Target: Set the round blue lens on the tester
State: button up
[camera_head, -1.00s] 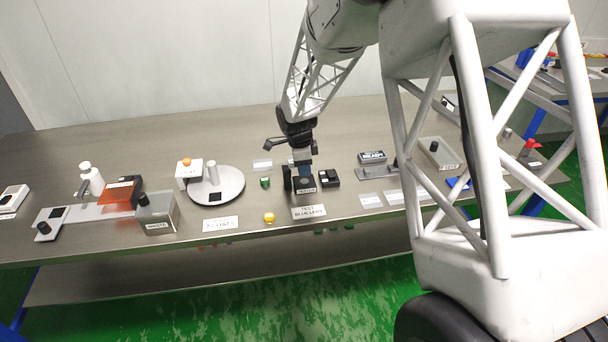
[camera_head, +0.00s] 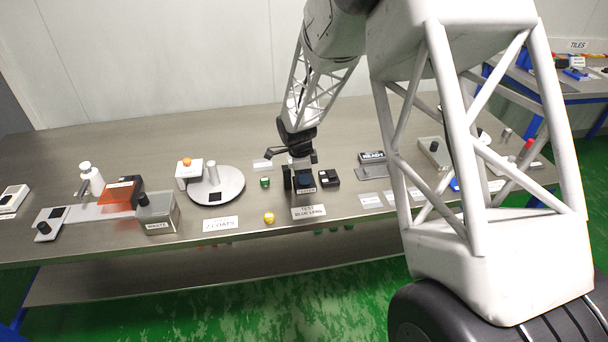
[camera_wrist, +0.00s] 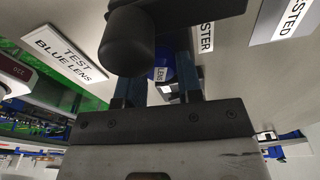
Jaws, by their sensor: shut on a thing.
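The lens is hidden there behind the gripper and tester. Part of the tester's label (camera_wrist: 206,37) shows beyond the fingers in the wrist view. Whether the lens touches the tester cannot be told.
A small black box (camera_head: 329,178) stands close right of the tester. A green item (camera_head: 265,182) and a yellow item (camera_head: 269,217) lie to the left. The "TEST BLUE LENS" card (camera_head: 309,212) lies in front. A round grey turntable (camera_head: 228,188) stands further left.

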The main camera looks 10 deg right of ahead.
jog(key=shift+f, duration=0.15)
jog(key=o, duration=0.9)
jog(key=r, duration=0.4)
jog(key=a+r, duration=0.1)
jog(key=r, duration=0.7)
jog(key=shift+w+a+r, duration=0.1)
jog(key=shift+a+r, duration=0.05)
jog(key=shift+a, duration=0.1)
